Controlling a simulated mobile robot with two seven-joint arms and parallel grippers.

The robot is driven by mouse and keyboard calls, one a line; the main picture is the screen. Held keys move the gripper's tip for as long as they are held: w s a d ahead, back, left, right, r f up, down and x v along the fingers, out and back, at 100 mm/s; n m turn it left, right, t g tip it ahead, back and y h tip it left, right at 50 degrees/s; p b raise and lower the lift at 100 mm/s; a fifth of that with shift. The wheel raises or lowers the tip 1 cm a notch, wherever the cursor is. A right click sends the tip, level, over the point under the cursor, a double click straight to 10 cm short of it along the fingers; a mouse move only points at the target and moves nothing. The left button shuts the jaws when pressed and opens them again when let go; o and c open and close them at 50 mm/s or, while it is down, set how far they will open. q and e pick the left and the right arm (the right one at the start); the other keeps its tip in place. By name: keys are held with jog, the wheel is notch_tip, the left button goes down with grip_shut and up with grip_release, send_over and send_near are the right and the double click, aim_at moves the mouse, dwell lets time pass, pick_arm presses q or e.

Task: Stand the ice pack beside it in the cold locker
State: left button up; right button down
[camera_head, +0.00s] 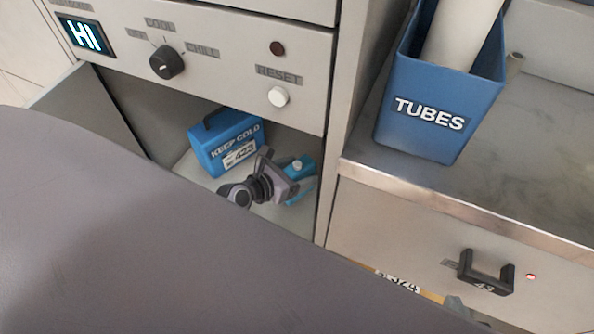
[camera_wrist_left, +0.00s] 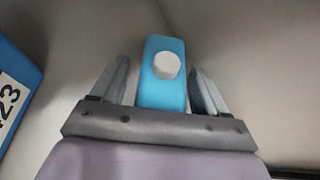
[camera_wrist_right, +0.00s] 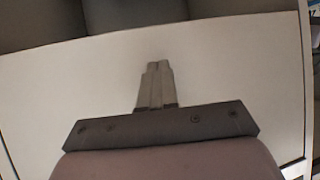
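The ice pack, a light-blue block with a white cap (camera_head: 303,163), stands upright on the cold locker floor (camera_head: 264,211), right of the blue KEEP COLD box (camera_head: 212,138) with a gap between them. My left gripper (camera_head: 293,182) is inside the locker, its fingers open on either side of the pack. In the left wrist view the pack (camera_wrist_left: 163,92) sits between the two fingers, with narrow gaps visible; the blue box (camera_wrist_left: 14,80) is at the left edge. My right gripper (camera_wrist_right: 157,66) has its fingers together, empty, before a pale panel.
Above the locker opening are a dial (camera_head: 167,62), a HI display (camera_head: 86,36) and a white RESET button (camera_head: 278,97). A blue TUBES bin (camera_head: 425,138) stands on the metal counter at right, above a drawer with a black handle (camera_head: 486,273). My arm covers the lower left.

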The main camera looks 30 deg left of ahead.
pick_arm(q)
jog(key=shift+r, duration=0.1)
jog(key=shift+r+p, duration=0.2)
jog(key=shift+p, duration=0.1)
pick_arm(e)
jog(key=shift+d+r, duration=0.1)
jog(key=shift+r, duration=0.15)
pick_arm(q)
jog(key=s+a+r+n+t+y+p, duration=0.1)
jog(key=s+r+n+p, duration=0.15)
jog(key=s+n, duration=0.3)
jog(key=s+a+r+n+p, duration=0.1)
jog(key=s+r+n, duration=0.3)
jog(key=s+n, duration=0.15)
jog(key=s+d+n+g, duration=0.1)
jog(key=s+d+n, duration=0.2)
jog(key=n, duration=1)
jog(key=s+d+f+n+g, duration=0.1)
jog(key=s+d+n, duration=0.3)
jog(key=n, duration=0.9)
jog(key=shift+s+f+n+g+y, duration=0.15)
jog(key=shift+s+n+g+y, duration=0.15)
jog(key=shift+g, duration=0.5)
pick_arm(e)
jog(key=shift+s+d+f+m+g+h, duration=0.15)
jog(key=shift+s+d+f+m+h, duration=0.15)
jog(key=shift+d, duration=0.25)
jog(key=shift+s+d+f+m+g+h, duration=0.1)
jog(key=shift+s+d+f+g+h, duration=0.1)
jog(key=shift+s+d+f, duration=0.25)
